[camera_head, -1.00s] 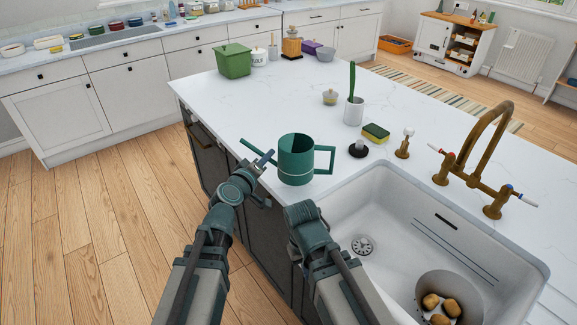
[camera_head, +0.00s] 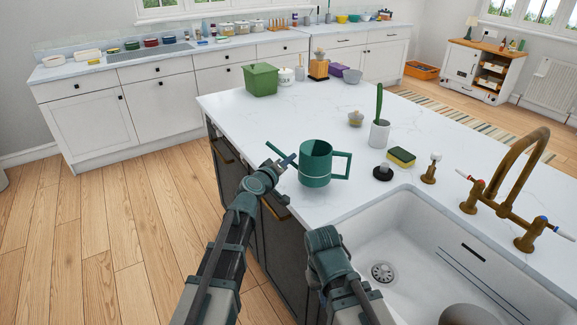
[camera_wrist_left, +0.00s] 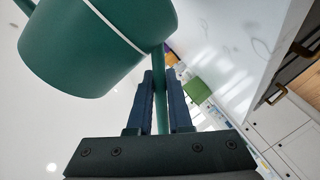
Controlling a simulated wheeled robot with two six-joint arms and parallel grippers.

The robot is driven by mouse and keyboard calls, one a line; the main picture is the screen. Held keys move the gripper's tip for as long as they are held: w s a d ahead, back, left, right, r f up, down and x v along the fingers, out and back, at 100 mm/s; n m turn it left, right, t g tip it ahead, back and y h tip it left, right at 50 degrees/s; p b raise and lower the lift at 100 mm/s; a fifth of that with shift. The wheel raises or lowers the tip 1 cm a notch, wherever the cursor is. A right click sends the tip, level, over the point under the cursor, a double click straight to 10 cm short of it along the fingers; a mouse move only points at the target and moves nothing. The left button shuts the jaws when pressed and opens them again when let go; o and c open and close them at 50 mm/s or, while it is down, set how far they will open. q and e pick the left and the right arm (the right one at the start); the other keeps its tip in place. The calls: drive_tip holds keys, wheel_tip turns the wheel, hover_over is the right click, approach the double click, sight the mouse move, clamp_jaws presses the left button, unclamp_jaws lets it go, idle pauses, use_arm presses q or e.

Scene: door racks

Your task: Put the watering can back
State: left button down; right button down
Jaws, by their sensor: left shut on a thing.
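The watering can (camera_head: 316,160) is a green cylinder with a white band, a handle on its right and a thin spout on its left. It appears held a little above the island worktop, near the edge and left of the sink. My left gripper (camera_head: 287,161) is shut on the spout. In the left wrist view its dark blue fingers (camera_wrist_left: 160,100) pinch the green spout, with the can body (camera_wrist_left: 95,45) at upper left. My right gripper (camera_head: 325,240) is low in front of the sink's left end; its fingertips are hidden.
The white worktop (camera_head: 265,125) is largely clear behind the can. A green box (camera_head: 261,80) is at the far left corner.

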use_arm(q)
drive_tip(key=shift+w+a+f, duration=0.1)
drive_tip(key=shift+w+a, duration=0.05)
drive_tip(key=shift+w, duration=1.35)
drive_tip(key=f+b, duration=0.1)
drive_tip(key=b, duration=0.1)
drive_tip(key=f+b, duration=0.1)
drive_tip(key=f, duration=0.1)
drive_tip(key=shift+w+f+b, duration=0.3)
drive_tip(key=shift+w+b, duration=0.1)
drive_tip(key=shift+f, duration=0.2)
drive_tip(key=c, duration=0.8)
unclamp_jaws()
drive_tip(key=shift+c, duration=0.2)
drive_tip(key=shift+r, duration=0.2)
drive_tip(key=shift+s+a+r, duration=0.1)
drive_tip(key=p+v, duration=0.2)
drive_tip(key=v, duration=0.9)
drive_tip(key=shift+s+a, duration=0.15)
drive_tip(key=shift+s, duration=0.2)
